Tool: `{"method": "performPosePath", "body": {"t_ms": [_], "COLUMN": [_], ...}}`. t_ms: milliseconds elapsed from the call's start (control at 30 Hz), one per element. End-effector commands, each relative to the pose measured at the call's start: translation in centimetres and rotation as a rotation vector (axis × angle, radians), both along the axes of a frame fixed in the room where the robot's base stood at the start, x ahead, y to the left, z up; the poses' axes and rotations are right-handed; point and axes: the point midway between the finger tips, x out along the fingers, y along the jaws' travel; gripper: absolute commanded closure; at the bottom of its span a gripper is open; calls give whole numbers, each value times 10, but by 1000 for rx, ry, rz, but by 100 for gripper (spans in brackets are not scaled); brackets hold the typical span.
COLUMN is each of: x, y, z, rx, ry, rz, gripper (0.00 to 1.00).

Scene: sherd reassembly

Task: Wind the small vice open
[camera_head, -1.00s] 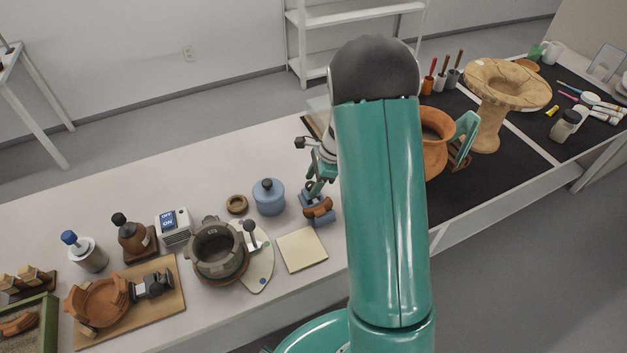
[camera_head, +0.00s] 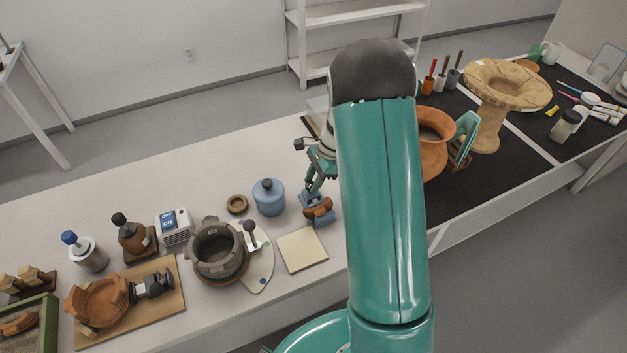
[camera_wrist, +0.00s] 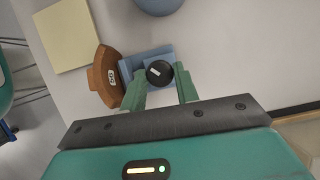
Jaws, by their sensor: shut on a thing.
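The small blue vice (camera_head: 312,199) stands on the pale bench, left of my arm in the head view; it also shows in the wrist view (camera_wrist: 133,60). A brown curved sherd (camera_wrist: 104,77) with a small white label sits at the vice, and it shows in the head view too (camera_head: 318,210). The vice's round black knob (camera_wrist: 159,73) has a pale mark on its top. My gripper (camera_wrist: 160,84) has its two green fingers on either side of this knob, shut on it. The head view shows my gripper (camera_head: 312,184) over the vice; the knob is hidden there.
A blue lidded jar (camera_head: 269,199) stands just left of the vice. A cream pad (camera_head: 302,250) lies in front. A grey clamp ring (camera_head: 219,252) is further left. A terracotta pot (camera_head: 433,148) stands right of my arm on the black mat.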

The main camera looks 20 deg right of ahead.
Motion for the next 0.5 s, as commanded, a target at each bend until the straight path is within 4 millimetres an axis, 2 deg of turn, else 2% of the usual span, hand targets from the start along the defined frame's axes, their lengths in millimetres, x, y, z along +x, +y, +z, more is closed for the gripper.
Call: {"method": "performPosePath", "body": {"t_ms": [500], "x": [4], "y": [1], "z": [0], "rx": [0], "ry": [-1], "rz": [482], "gripper": [92]}}
